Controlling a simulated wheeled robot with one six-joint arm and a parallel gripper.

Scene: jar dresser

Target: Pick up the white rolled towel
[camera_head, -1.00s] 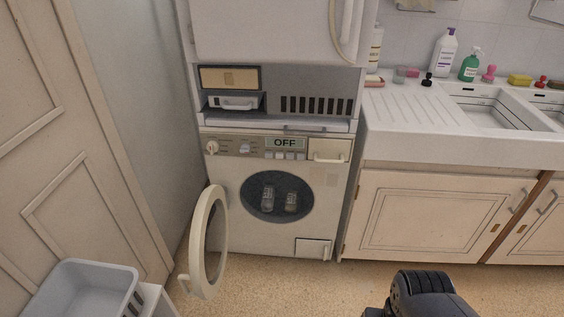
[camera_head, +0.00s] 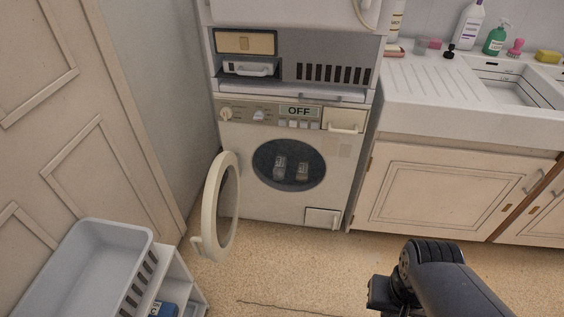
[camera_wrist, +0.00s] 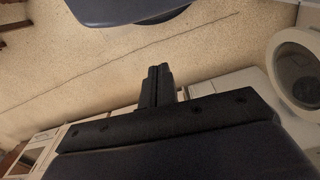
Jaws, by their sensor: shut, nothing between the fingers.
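No white rolled towel can be clearly made out in either view. Two small pale grey objects (camera_head: 280,167) sit side by side inside the dark round opening of the washing machine (camera_head: 235,185); they are too small to tell what they are. The machine's round door (camera_head: 212,222) stands open to the left. My gripper (camera_wrist: 158,72) is shut and empty in the wrist view, over bare floor. In the head view my arm is at the bottom right, well short of the machine.
A grey laundry basket (camera_head: 120,236) sits on a white stand (camera_head: 178,275) at lower left. A sink counter (camera_head: 440,100) with bottles and lower cabinets (camera_head: 440,190) is at right. A thin dark line (camera_head: 275,303) crosses the floor. Floor before the machine is clear.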

